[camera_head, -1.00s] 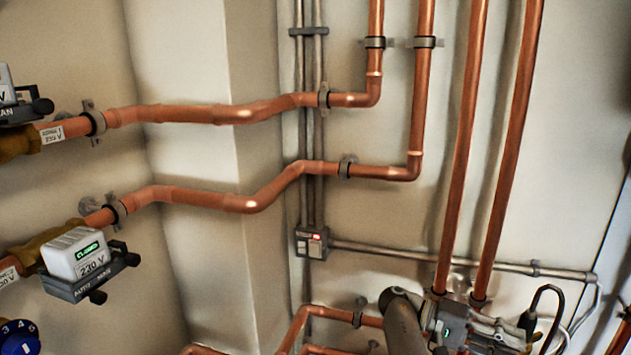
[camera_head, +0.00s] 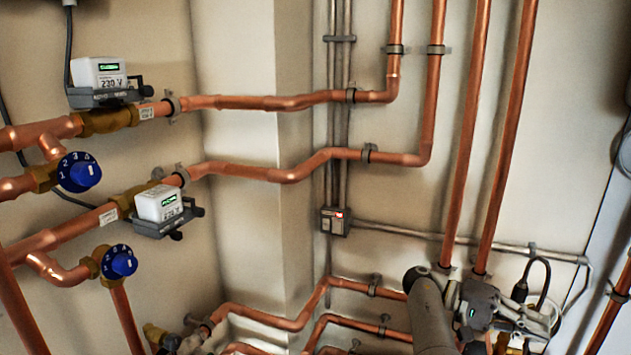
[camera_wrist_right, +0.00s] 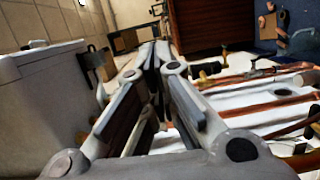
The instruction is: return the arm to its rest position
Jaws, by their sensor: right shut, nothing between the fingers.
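My right arm (camera_head: 430,312) stands in the lower right of the head view, in front of the lower ends of two vertical copper pipes. My right gripper (camera_head: 538,322) points right there, small and partly lost against cables. In the right wrist view the gripper (camera_wrist_right: 154,52) has its fingers together, with nothing between them. My left arm and left gripper do not show.
Copper pipes (camera_head: 270,173) run along the wall. Valves with white actuators (camera_head: 99,72) and blue dials (camera_head: 79,172) sit at the left. A small switch box (camera_head: 335,221) is mid-wall. In the wrist view, a pale cabinet (camera_wrist_right: 45,105) stands left and copper pipes (camera_wrist_right: 265,112) lie right.

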